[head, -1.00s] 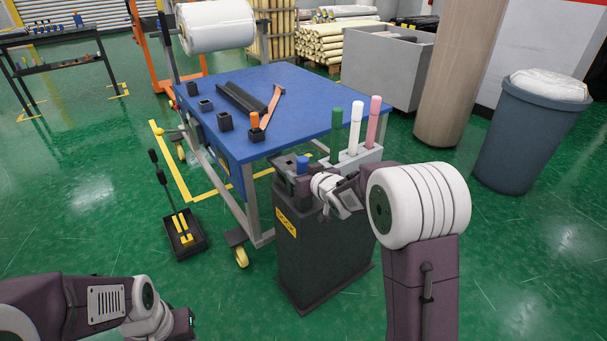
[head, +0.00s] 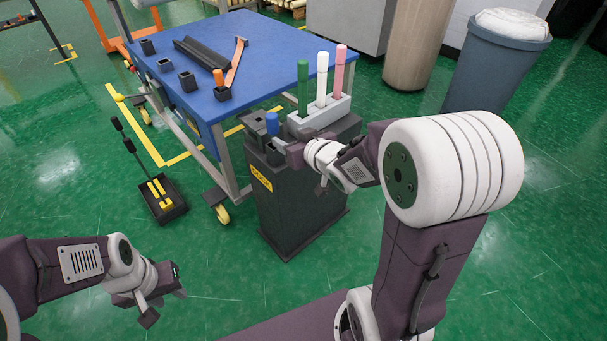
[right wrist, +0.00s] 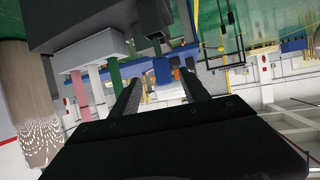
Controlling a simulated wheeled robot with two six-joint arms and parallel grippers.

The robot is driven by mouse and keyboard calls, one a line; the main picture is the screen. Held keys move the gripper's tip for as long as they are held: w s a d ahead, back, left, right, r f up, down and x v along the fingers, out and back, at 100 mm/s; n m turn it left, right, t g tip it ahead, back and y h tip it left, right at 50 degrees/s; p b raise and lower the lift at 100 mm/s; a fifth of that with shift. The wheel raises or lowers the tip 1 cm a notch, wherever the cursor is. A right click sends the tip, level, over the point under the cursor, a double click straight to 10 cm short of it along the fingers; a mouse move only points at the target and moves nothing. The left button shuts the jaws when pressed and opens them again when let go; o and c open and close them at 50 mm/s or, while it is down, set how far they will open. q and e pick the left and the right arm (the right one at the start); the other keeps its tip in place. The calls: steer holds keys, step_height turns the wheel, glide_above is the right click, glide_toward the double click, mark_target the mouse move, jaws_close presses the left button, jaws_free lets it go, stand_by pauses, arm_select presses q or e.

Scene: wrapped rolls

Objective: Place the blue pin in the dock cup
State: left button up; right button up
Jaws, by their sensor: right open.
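The blue pin (head: 272,123) stands upright on the dark dock stand (head: 290,215) with the yellow label. Its lower end is hidden in the head view, so I cannot tell how it is seated. My right gripper (head: 283,147) is open close beside the pin, low on its near side. In the right wrist view, which is upside down, the blue pin (right wrist: 162,70) shows in the gap between the open fingertips (right wrist: 160,88). No clear grip shows. My left gripper (head: 175,282) hangs over the floor at lower left, empty; its finger gap is unclear.
A grey rack (head: 318,115) beside the blue pin holds a green pin (head: 303,88), a white pin (head: 322,80) and a pink pin (head: 340,70). A black floor tray (head: 172,208) stands left.

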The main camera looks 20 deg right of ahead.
steer(key=s+f+m+g, duration=0.1)
steer(key=s+f+g, duration=0.5)
steer(key=s, duration=0.4)
steer(key=s+a+f+g+h, duration=0.1)
steer(key=s+f+g, duration=0.5)
steer(key=s+f, duration=0.3)
steer(key=shift+s+a+m+h, duration=0.3)
steer(key=shift+s+m, duration=0.1)
steer(key=shift+s, duration=0.85)
